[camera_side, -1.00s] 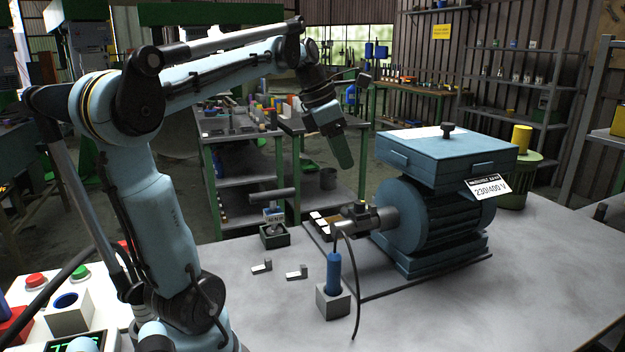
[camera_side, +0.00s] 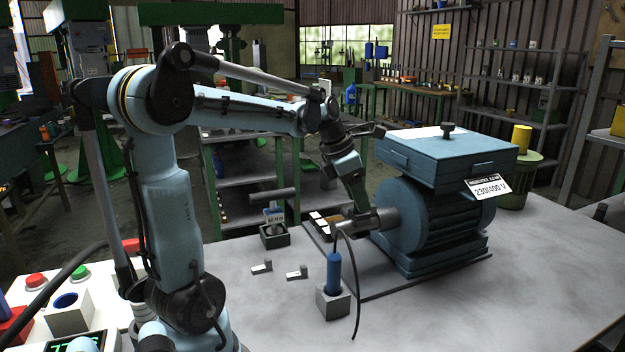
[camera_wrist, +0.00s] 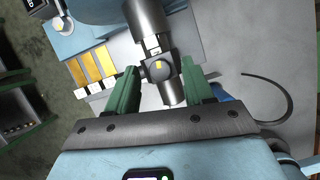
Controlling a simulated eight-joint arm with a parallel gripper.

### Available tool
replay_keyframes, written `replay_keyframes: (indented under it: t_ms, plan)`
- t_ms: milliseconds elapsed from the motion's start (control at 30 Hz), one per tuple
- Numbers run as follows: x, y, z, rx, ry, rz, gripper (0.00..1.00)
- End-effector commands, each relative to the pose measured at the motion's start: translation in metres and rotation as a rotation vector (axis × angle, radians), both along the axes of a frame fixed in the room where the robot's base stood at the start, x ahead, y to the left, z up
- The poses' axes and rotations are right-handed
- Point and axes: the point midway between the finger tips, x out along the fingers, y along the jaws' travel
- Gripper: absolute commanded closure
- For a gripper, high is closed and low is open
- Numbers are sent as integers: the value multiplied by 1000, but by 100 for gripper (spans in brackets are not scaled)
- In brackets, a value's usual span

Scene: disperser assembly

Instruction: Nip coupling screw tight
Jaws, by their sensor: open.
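The motor (camera_side: 425,215) is a blue ribbed housing with a terminal box on top, on the table. Its grey shaft and coupling (camera_side: 378,221) point left. In the wrist view the coupling (camera_wrist: 161,72) shows a small pale screw head on its collar. My gripper (camera_wrist: 155,92) is open, with one green finger on each side of the coupling. I cannot tell whether the fingers touch it. In the side view my gripper (camera_side: 362,203) reaches down onto the coupling and partly hides it.
A blue-handled tool (camera_side: 333,273) stands in a grey block in front of the coupling, with a black cable beside it. Two small metal pieces (camera_side: 262,267) lie to the left. The table's right front is clear.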

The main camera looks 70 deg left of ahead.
Motion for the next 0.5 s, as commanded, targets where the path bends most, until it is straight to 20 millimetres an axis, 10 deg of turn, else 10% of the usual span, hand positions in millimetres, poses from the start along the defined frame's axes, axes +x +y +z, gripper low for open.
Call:
replay_keyframes:
  t_ms: [500]
  plan:
    - [3, -1, -7, 1, 0, -1, 60]
